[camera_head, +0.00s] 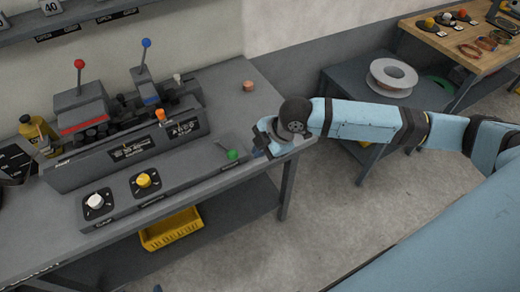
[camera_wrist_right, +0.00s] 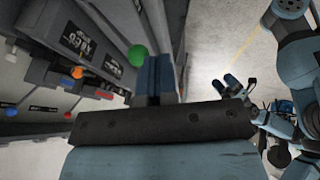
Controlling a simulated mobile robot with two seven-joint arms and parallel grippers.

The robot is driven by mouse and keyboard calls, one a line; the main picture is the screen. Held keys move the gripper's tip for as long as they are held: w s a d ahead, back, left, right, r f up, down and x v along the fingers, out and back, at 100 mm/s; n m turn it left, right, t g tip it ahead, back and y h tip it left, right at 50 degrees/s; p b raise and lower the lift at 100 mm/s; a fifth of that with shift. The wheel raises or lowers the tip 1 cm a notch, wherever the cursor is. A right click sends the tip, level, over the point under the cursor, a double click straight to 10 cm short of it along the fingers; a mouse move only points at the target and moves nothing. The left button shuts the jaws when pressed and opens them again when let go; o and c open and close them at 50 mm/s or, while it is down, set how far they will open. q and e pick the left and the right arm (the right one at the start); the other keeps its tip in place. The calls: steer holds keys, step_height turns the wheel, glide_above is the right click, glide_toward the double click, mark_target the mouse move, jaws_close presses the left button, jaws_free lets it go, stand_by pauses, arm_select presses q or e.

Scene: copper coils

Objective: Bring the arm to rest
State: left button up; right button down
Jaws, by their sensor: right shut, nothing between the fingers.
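My right arm comes in from the right in the head view, light blue with dark joints. Its gripper (camera_head: 262,146) is at the right end of the grey workbench (camera_head: 235,85), close to its front corner, beside the green-knobbed lever (camera_head: 232,155). In the right wrist view the two blue fingers of this gripper (camera_wrist_right: 153,75) are together with nothing between them. The green knob (camera_wrist_right: 138,55) shows just left of the fingers there; I cannot tell the exact gap. My left gripper does not show in the head view.
A machine with a red-knobbed lever (camera_head: 79,64) and a blue-knobbed lever (camera_head: 146,43) stands on the bench. White (camera_head: 96,200) and yellow (camera_head: 143,181) knobs are at its front. A side table holds a pale spool (camera_head: 391,77). A yellow bin (camera_head: 172,229) sits below. Open floor lies right.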

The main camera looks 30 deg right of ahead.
stand_by(0.5)
steer(key=s+a+f+m+t+y, duration=0.35)
steer(key=a+f+m, duration=0.25)
steer(key=a, duration=0.3)
steer(key=s+d+f+m+t+h, duration=0.4)
steer(key=s+f+m, duration=0.5)
steer(key=s, duration=0.3)
steer(key=d+m+h, duration=0.1)
steer(key=d, duration=0.1)
steer(key=shift+s+d+f, duration=0.2)
steer(key=shift+d+f, duration=0.05)
steer(key=shift+d, duration=0.05)
steer(key=shift+w+a, duration=0.1)
